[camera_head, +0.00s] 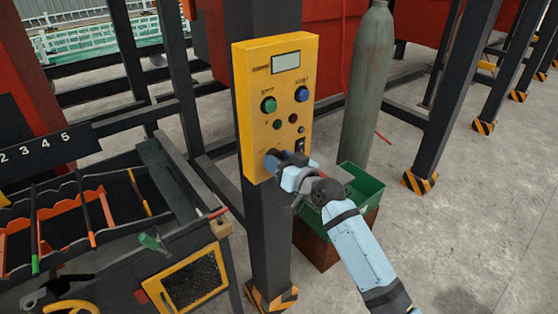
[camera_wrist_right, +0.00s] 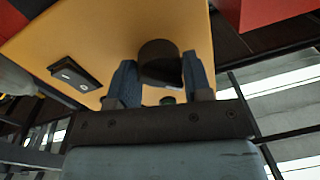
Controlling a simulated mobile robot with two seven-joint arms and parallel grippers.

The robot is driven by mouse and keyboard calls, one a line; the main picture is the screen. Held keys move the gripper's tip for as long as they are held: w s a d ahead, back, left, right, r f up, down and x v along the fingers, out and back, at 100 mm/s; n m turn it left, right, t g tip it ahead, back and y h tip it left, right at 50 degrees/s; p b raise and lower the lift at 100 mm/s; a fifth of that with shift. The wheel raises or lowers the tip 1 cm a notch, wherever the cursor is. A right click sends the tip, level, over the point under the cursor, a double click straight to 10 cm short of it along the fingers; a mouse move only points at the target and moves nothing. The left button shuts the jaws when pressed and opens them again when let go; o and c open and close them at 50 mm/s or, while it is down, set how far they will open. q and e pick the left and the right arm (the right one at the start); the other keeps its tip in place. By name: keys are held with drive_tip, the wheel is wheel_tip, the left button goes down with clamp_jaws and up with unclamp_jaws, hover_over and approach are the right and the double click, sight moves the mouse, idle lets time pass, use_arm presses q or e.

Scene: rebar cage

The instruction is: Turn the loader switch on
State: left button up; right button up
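A yellow control box (camera_head: 258,110) is mounted on a dark post, with a small display at its top. A dark round knob (camera_wrist_right: 160,62) stands out from the panel in the right wrist view. My right gripper (camera_head: 277,164) is at the lower left of the box face in the head view. Its fingers (camera_wrist_right: 160,84) lie on both sides of the knob and appear to touch it. A black rocker switch (camera_wrist_right: 75,73) is apart from the fingers; it also shows in the head view (camera_head: 300,146). No label for the loader is readable. My left gripper is not in view.
The box also carries a green button (camera_head: 268,104), a blue button (camera_head: 302,94) and smaller buttons. A green bin (camera_head: 362,184) and a grey gas cylinder (camera_head: 368,90) stand to the right. A rack with rods (camera_head: 90,215) is at the left.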

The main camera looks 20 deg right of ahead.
drive_tip(key=shift+m, duration=0.3)
drive_tip(key=m+p, duration=0.1)
drive_tip(key=m, duration=0.2)
drive_tip(key=shift+r+p, duration=0.1)
drive_tip(key=shift+p, duration=0.3)
drive_tip(key=m+p, duration=0.1)
drive_tip(key=m, duration=0.3)
drive_tip(key=shift+m+t+p, duration=0.3)
drive_tip(key=shift+p, duration=0.1)
drive_tip(key=m+p, duration=0.1)
drive_tip(key=m, duration=0.3)
drive_tip(key=shift+m+h+p, duration=0.35)
drive_tip(key=shift+m+h, duration=0.05)
drive_tip(key=m+p, duration=0.1)
drive_tip(key=m, duration=0.4)
drive_tip(key=shift+t+p, duration=0.3)
drive_tip(key=shift+p, duration=0.1)
drive_tip(key=shift+f+m, duration=0.2)
drive_tip(key=shift+m, duration=0.2)
drive_tip(key=o, duration=0.9)
